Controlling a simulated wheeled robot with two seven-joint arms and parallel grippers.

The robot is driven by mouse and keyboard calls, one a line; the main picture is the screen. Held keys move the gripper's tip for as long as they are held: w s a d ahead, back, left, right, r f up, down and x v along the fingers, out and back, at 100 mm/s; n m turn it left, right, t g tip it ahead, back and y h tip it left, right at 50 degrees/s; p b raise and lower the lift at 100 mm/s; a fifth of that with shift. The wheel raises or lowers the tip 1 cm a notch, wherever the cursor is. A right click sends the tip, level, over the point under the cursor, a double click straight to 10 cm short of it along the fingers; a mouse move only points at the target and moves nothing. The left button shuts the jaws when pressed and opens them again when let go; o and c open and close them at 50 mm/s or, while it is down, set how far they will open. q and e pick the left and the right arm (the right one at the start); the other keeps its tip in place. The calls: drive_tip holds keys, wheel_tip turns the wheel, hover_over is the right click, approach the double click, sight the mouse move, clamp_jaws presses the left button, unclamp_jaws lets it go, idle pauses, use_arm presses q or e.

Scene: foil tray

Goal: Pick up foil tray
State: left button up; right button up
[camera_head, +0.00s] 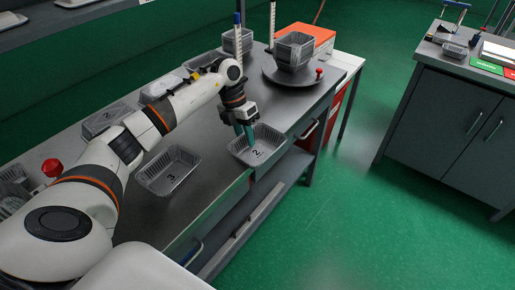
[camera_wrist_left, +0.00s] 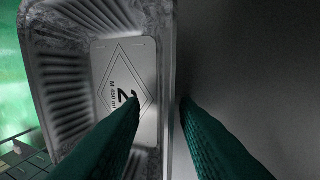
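A grey foil tray marked "2" (camera_head: 275,141) sits upright at the front edge of the metal bench; it also fills the left half of the left wrist view (camera_wrist_left: 62,95). My left gripper (camera_head: 247,140) points down at the tray's back-left side. In the left wrist view its green fingers (camera_wrist_left: 160,100) are open. One finger is over the inside of the tray and the other is outside, with the tray wall between them. I see a gap to the wall; contact cannot be told. My right gripper is not in view.
More trays stand along the back. A tray (camera_head: 293,51) stands on a round dark plate (camera_head: 276,76) at the far end, near an orange box (camera_head: 312,37). A grey cabinet (camera_head: 445,115) stands across the floor.

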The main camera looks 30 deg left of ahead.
use_arm(q)
clamp_jaws()
